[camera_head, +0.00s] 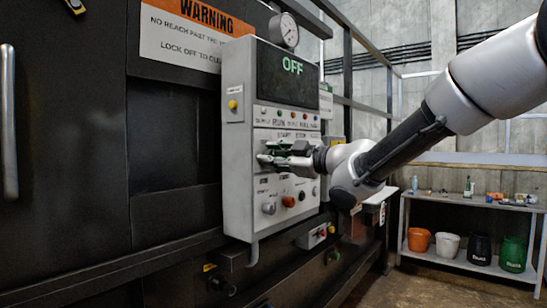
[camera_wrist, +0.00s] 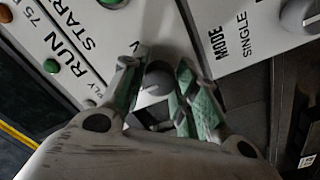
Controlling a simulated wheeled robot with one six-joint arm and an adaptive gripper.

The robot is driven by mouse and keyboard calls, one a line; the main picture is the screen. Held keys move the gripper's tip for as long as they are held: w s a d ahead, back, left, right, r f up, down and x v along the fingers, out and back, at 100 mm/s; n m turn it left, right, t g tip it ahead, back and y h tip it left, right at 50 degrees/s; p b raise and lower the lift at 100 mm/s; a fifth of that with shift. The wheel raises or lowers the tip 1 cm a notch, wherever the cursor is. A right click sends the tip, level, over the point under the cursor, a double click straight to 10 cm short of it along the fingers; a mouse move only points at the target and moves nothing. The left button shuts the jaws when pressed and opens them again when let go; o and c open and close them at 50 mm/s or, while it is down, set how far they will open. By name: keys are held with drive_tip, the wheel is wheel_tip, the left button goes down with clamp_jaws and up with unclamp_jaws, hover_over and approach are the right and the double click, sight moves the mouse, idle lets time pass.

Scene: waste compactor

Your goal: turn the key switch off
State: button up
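The grey control box (camera_head: 238,150) stands on the dark machine wall, and its screen (camera_head: 287,68) reads "OFF" in green. My gripper (camera_head: 272,158) is at the middle row of the box, below the START and STOP labels. In the wrist view my gripper (camera_wrist: 156,80) has its two green-padded fingers apart, one on each side of a round grey knob (camera_wrist: 157,79). Small gaps seem to show between the knob and the fingers. No label naming it as the key switch is readable, and the fingers hide part of the panel around it.
A grey knob (camera_head: 269,208) and a red knob (camera_head: 289,201) sit on the lower row. A MODE selector knob (camera_wrist: 301,16) is at the upper right of the wrist view. A pressure gauge (camera_head: 284,30) tops the box. A shelf (camera_head: 470,201) with buckets stands far right.

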drive_tip(key=o, duration=0.3)
drive_tip(key=shift+o, duration=0.2)
drive_tip(key=v, duration=1.2)
